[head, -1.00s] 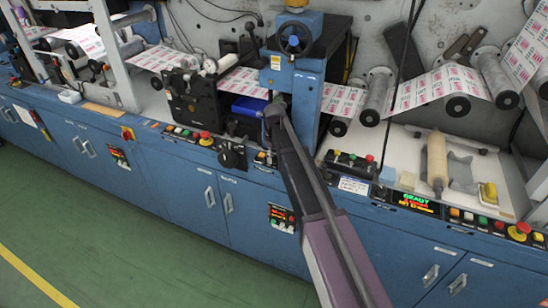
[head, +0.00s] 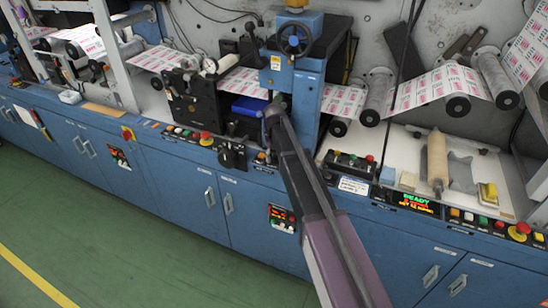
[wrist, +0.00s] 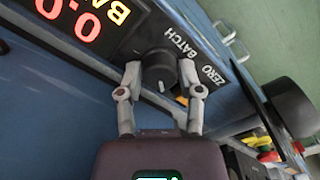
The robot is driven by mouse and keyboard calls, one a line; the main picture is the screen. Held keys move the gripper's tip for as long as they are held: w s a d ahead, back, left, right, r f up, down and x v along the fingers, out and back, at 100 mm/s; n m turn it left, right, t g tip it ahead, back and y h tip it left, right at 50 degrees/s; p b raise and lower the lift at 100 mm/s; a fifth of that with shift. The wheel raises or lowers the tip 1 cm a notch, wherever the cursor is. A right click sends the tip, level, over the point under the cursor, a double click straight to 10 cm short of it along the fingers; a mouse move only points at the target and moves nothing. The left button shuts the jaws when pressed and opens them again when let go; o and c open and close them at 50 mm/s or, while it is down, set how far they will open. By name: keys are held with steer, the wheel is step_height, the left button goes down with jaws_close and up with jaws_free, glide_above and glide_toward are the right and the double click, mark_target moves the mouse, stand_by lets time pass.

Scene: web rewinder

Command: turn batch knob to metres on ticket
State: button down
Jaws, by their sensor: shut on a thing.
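In the wrist view the round black batch knob (wrist: 159,68) sits on a dark panel beside the printed word BATCH. A short white mark shows on its near side. My gripper (wrist: 160,78) is shut on the knob, one grey finger on each side. A lit display (wrist: 75,18) with red digits is at the upper left. It is cut off, so the full number cannot be read. In the head view my arm covers the gripper and the batch knob. A white printed card (head: 354,186), possibly the ticket, lies on the front ledge; its text is too small to read.
In the wrist view a ZERO label (wrist: 213,75) is close to the right finger, and a large black cylinder (wrist: 291,104) stands at the right. In the head view a handwheel (head: 294,39) rises behind my arm. Green floor (head: 130,240) is clear in front.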

steer(key=m, duration=0.3)
steer(key=shift+s+m, duration=0.1)
steer(key=shift+m, duration=0.2)
steer(key=m, duration=0.3)
steer(key=shift+m, duration=0.3)
steer(key=m, duration=0.6)
steer(key=shift+m, duration=0.3)
steer(key=shift+c, duration=1.2)
jaws_free()
